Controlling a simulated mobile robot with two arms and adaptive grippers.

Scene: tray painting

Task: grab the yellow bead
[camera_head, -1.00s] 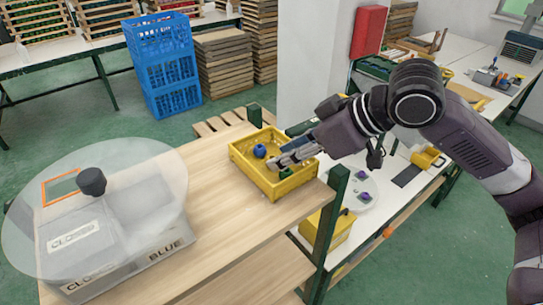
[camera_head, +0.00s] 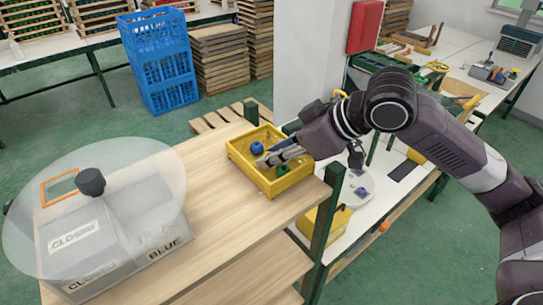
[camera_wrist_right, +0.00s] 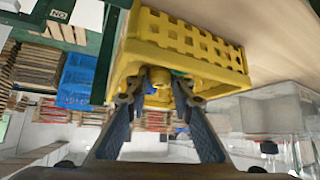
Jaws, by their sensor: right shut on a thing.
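The yellow crate (camera_head: 291,184) stands at the right end of the wooden table. My right gripper (camera_head: 262,162) reaches into it from the right. In the right wrist view, my right gripper (camera_wrist_right: 158,92) has a yellow bead (camera_wrist_right: 158,77) between its fingertips and is shut on it, in front of the crate's yellow wall (camera_wrist_right: 185,35). In the head view the yellow bead cannot be made out against the fingers and the crate. My left gripper is not in view.
A blue bead (camera_head: 257,148) and a green bead (camera_head: 282,170) lie in the crate beside my gripper. A grey box (camera_head: 110,235) under a clear round disc stands on the left of the table. The wooden top (camera_head: 215,190) between is clear.

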